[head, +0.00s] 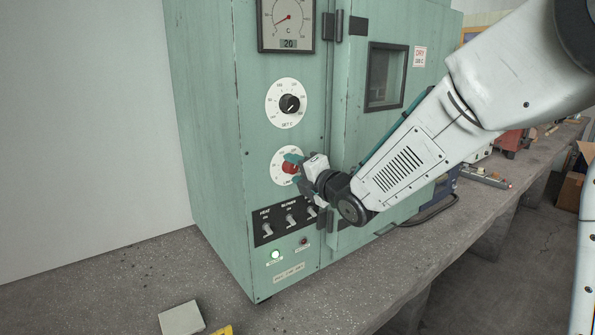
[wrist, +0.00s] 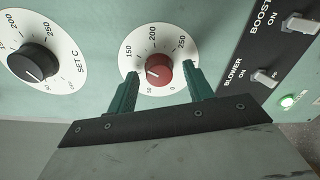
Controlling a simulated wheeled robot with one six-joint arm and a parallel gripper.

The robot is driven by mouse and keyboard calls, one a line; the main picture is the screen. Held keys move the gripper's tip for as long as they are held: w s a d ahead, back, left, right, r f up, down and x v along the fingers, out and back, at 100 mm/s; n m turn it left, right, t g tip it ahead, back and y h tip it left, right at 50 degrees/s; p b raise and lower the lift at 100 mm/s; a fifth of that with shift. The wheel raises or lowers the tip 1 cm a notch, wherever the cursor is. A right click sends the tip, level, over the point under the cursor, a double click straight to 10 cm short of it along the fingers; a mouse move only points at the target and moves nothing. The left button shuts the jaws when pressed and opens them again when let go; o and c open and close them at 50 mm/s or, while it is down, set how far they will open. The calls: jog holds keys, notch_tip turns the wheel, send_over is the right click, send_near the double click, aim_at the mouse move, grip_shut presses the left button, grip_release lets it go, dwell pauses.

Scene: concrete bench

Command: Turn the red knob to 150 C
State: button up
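The red knob (wrist: 159,70) sits in the middle of a white round dial (wrist: 152,32) marked 0 to 250. Its pale pointer line points to the lower left in the wrist view, roughly between 50 and 100; the 100 mark is hidden by a finger. In the head view the red knob (head: 290,168) is partly covered by my gripper (head: 294,170). My gripper's teal fingers stand open on either side of the knob in the wrist view (wrist: 163,74), with gaps to it; I see no contact.
A black SET C knob (head: 290,104) sits above the red one. Below is a black switch panel (head: 278,227) with HEAT and BLOWER toggles. A lit green lamp (head: 275,255) is lower. The green oven (head: 208,130) stands on the concrete bench; its gauge (head: 287,20) reads 20.

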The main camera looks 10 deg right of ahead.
jog(key=v, duration=0.7)
jog(key=shift+s+d, duration=0.2)
jog(key=shift+s, duration=0.15)
jog(key=d+f+m+g+h, duration=0.3)
jog(key=d+f+m+h, duration=0.15)
jog(key=f+m, duration=0.25)
jog(key=s+d+f+m+g+h, duration=0.45)
jog(key=s+d+m, duration=0.25)
jog(key=s+m, duration=0.2)
jog(key=s+d+r+m+g, duration=0.1)
jog(key=s+m, duration=0.3)
jog(key=s, duration=0.4)
jog(key=s+d+r+m+g, duration=0.1)
jog(key=s+r+m+g, duration=0.2)
jog(key=s, duration=0.5)
jog(key=s+d+r+m+g, duration=0.1)
jog(key=s+m, duration=0.3)
jog(key=s, duration=0.5)
jog(key=shift+r+m+g, duration=0.3)
jog(key=shift+r+g, duration=0.35)
jog(key=shift+r, duration=0.15)
